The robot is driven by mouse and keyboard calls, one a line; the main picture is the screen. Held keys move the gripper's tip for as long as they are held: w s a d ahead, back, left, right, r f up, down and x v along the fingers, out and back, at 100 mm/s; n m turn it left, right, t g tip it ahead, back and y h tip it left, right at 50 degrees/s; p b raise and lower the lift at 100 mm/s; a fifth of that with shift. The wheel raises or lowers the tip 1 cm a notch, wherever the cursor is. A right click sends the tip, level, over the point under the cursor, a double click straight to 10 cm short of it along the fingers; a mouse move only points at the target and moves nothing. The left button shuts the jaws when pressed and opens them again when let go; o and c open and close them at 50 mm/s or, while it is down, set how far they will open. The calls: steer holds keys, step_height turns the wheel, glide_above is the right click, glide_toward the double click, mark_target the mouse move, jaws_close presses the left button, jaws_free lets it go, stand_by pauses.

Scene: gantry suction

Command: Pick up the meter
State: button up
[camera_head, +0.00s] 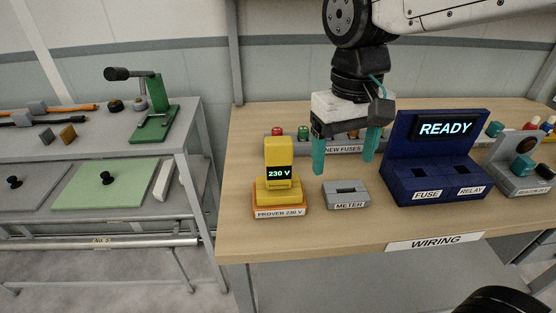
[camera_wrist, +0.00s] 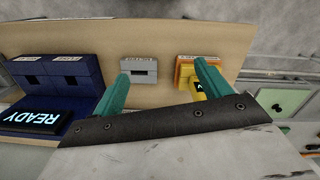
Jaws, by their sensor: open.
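The yellow meter (camera_head: 278,155) stands upright in the orange-based prover (camera_head: 280,212), labelled PROVER 230 V, and its dark display reads 230 V. In the wrist view the meter (camera_wrist: 196,88) is partly hidden behind one finger. A grey holder (camera_head: 346,194) labelled METER sits just right of the prover, with an empty slot in its top; it also shows in the wrist view (camera_wrist: 139,65). My gripper (camera_head: 343,165) has two green fingers, spread apart with nothing between them. It hangs above and behind the grey holder, to the right of the meter and apart from it.
A blue box (camera_head: 440,160) showing READY, with FUSE and RELAY slots, stands to the right. A NEW FUSES rack (camera_head: 304,143) is behind my gripper. The wooden bench front (camera_head: 330,228) is clear. A lower grey side bench (camera_head: 120,215) stands left, holding a green stand (camera_head: 158,115).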

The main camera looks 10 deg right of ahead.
mark_target(279, 139)
steer(key=w+a, duration=0.3)
steer(key=w+a+r+m, duration=0.1)
steer(key=w+a, duration=0.2)
steer(key=a, duration=0.1)
steer(key=w+a+r+m, duration=0.1)
steer(key=w+a, duration=0.2)
steer(key=shift+a+r+t, duration=0.2)
steer(key=shift+r+t, duration=0.05)
steer(key=shift+t, duration=0.05)
steer(key=shift+d+r+m, duration=0.1)
steer(key=shift+m, duration=0.2)
steer(key=f, duration=0.8)
steer(key=shift+d, duration=0.25)
steer(key=shift+r, duration=0.1)
steer(key=shift+c, duration=0.3)
steer(key=c, duration=1.2)
steer(key=shift+r, duration=0.1)
